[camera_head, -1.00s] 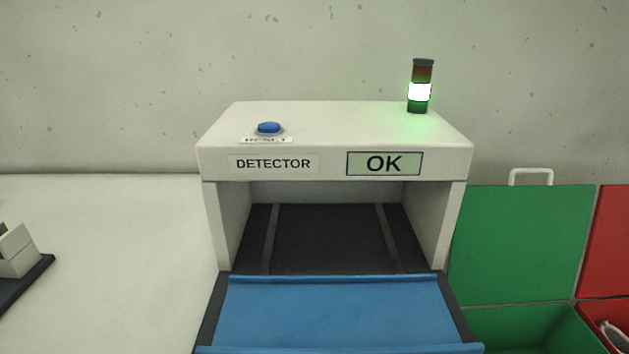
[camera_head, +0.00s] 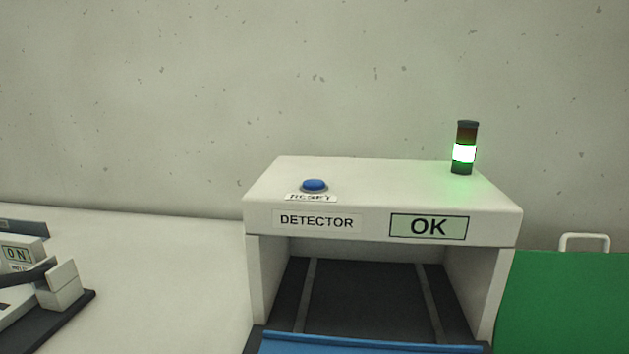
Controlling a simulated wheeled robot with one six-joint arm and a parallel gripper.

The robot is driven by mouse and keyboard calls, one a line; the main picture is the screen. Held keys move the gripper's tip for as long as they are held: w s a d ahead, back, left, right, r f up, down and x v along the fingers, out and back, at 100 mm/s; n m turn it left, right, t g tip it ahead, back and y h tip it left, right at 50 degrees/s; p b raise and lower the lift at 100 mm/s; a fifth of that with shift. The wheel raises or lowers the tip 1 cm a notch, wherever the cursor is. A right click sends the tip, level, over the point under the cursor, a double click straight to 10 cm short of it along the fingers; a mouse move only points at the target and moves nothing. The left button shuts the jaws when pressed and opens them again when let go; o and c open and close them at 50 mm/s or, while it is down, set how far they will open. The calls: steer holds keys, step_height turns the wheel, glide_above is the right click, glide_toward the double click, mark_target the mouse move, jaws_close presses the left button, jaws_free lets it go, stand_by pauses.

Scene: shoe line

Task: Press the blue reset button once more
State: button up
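The blue reset button (camera_head: 314,185) is a round dome on top of the white detector (camera_head: 380,188), near its left side. A RESET label (camera_head: 311,198) lies just in front of it. The detector's front display (camera_head: 429,227) reads OK. The signal tower (camera_head: 465,148) at the back right of the top glows green in its lit section. Nothing touches the button. My gripper is not in view.
A green bin lid (camera_head: 560,305) stands at the right. A device with an ON display (camera_head: 16,253) is at the left edge. The pale surface between is clear.

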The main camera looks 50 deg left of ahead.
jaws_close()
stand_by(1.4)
